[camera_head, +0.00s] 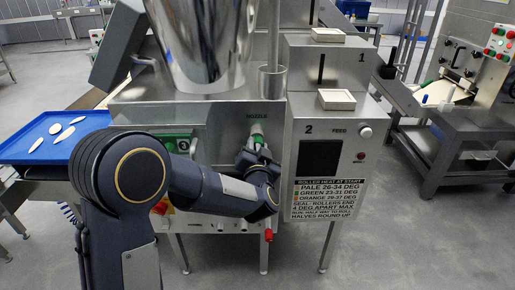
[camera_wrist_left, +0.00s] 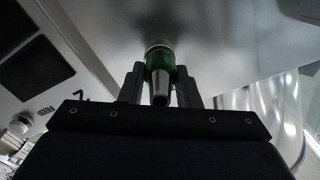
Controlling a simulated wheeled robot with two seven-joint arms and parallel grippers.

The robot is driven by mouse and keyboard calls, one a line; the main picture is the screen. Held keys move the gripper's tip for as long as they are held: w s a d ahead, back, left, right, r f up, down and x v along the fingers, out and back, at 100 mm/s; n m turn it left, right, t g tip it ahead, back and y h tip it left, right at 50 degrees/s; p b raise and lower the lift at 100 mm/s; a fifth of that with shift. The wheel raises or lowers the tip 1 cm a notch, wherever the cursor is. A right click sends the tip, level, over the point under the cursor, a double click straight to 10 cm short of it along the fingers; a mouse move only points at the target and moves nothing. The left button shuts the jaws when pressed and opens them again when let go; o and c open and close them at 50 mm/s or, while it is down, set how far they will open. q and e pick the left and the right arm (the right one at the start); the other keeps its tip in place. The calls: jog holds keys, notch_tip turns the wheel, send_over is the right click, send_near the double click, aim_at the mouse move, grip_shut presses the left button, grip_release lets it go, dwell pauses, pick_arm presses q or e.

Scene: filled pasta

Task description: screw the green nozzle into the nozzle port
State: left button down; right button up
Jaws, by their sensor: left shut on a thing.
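The green nozzle (camera_wrist_left: 159,70) is between the two fingers of my left gripper (camera_wrist_left: 160,82) in the left wrist view, with its metal tip toward the camera. Its far end meets a pale ring, the nozzle port (camera_wrist_left: 158,46), on the machine's metal face; I cannot tell how deeply it is seated. In the head view the nozzle (camera_head: 257,139) shows as a small green and white piece just below the NOZZLE label. My left gripper (camera_head: 258,150) is shut on it there, partly hidden by its own wrist. My right gripper is not in view.
The control box (camera_head: 328,140) with a dark screen and a roller-heat sign stands just right of the nozzle. A shiny hopper (camera_head: 205,40) rises above. A blue tray (camera_head: 40,150) with pale pieces is at the left. Open floor lies between the machine and the right-hand bench (camera_head: 455,125).

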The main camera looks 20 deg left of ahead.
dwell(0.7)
pick_arm(q)
jog(key=c, duration=1)
grip_release()
jog(key=shift+w, duration=0.1)
jog(key=shift+o, duration=0.5)
jog(key=shift+o, duration=0.8)
jog(key=v, duration=0.7)
